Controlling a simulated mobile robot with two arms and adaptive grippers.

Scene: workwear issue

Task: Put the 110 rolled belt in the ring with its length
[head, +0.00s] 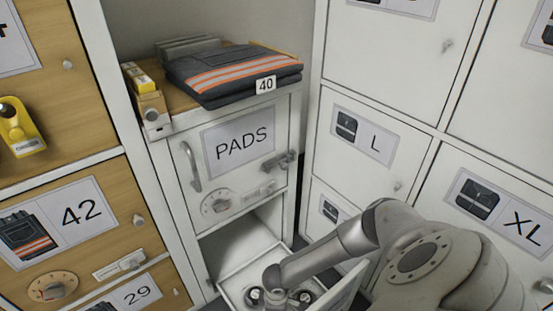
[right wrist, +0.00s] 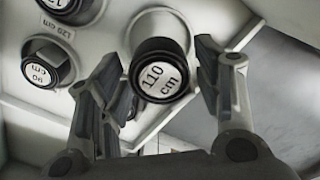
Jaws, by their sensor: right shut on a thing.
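The rolled belt marked 110 cm (right wrist: 158,78) is a black roll with a white round label, seen end-on in the right wrist view. My right gripper (right wrist: 165,78) has a finger on each side of it and is shut on it. A pale round ring (right wrist: 162,20) shows right behind the roll; I cannot tell whether the roll is inside it. In the head view my right arm reaches down into the open white drawer (head: 233,284) and hides the gripper's fingers. My left gripper is not in view.
Other rolls sit at the left of the wrist view: one marked 90 cm (right wrist: 42,68) and one beside a 125 cm label (right wrist: 58,32). The PADS door (head: 240,150) is above the drawer. Folded trousers tagged 40 (head: 235,70) lie on top. Lockers stand on both sides.

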